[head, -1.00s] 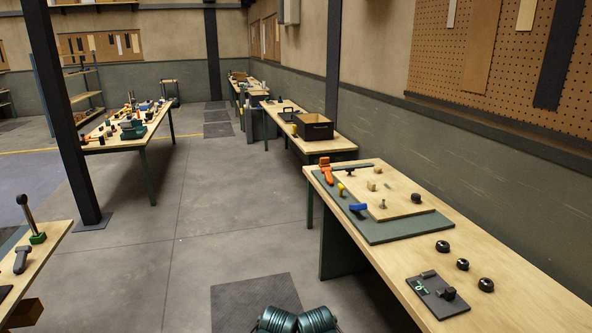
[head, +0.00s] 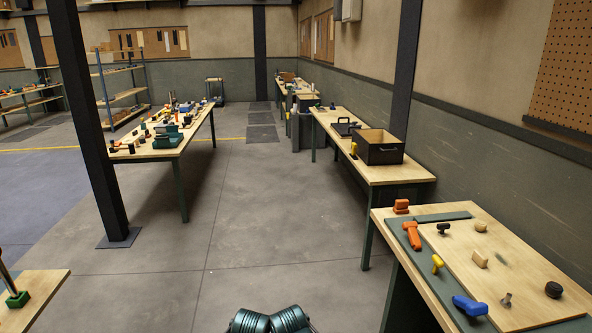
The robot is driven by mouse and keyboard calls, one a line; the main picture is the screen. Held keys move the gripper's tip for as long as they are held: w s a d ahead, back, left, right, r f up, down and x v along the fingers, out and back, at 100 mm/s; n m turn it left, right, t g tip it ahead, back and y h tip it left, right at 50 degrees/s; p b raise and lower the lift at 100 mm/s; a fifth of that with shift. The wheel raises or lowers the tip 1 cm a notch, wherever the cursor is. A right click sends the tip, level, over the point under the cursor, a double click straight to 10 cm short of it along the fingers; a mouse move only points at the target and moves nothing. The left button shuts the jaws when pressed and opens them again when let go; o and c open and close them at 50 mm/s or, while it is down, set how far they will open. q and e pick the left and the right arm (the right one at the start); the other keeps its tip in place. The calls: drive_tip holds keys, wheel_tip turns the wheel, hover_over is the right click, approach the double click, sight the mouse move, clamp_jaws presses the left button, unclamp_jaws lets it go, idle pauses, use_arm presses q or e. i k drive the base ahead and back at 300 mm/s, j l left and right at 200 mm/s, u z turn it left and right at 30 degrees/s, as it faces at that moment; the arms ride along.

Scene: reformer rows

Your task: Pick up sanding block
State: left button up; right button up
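I cannot pick out the sanding block with certainty. On the near right bench (head: 546,265), two small tan blocks, one (head: 480,261) on the board's left part and one (head: 480,226) farther back, are the most block-like things, but their kind is too small to tell. Both rest apart from the other tools. Neither of my grippers shows in the head view. Only two teal ribbed parts, seemingly mine, show at the bottom edge, well left of the bench.
The near bench also holds an orange tool (head: 412,235), a yellow tool (head: 437,263), a blue tool (head: 469,306) and a black knob (head: 553,290). A dark open box (head: 380,153) stands on the bench behind. A dark post (head: 92,140) rises at left. The middle floor is clear.

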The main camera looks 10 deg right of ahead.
sight(401, 206)
drive_tip(key=i+z, duration=0.2)
drive_tip(key=i, duration=0.25)
drive_tip(key=i+j+z, duration=0.25)
drive_tip(key=i, duration=0.2)
drive_tip(key=i+j+z, duration=0.2)
drive_tip(key=i, duration=0.25)
drive_tip(key=i+j+z, duration=0.2)
drive_tip(key=z, duration=0.25)
drive_tip(key=i+j+z, duration=0.6)
drive_tip(key=z, duration=0.35)
drive_tip(key=i+j+z, duration=0.1)
drive_tip(key=j+z, duration=0.35)
drive_tip(key=j, duration=0.1)
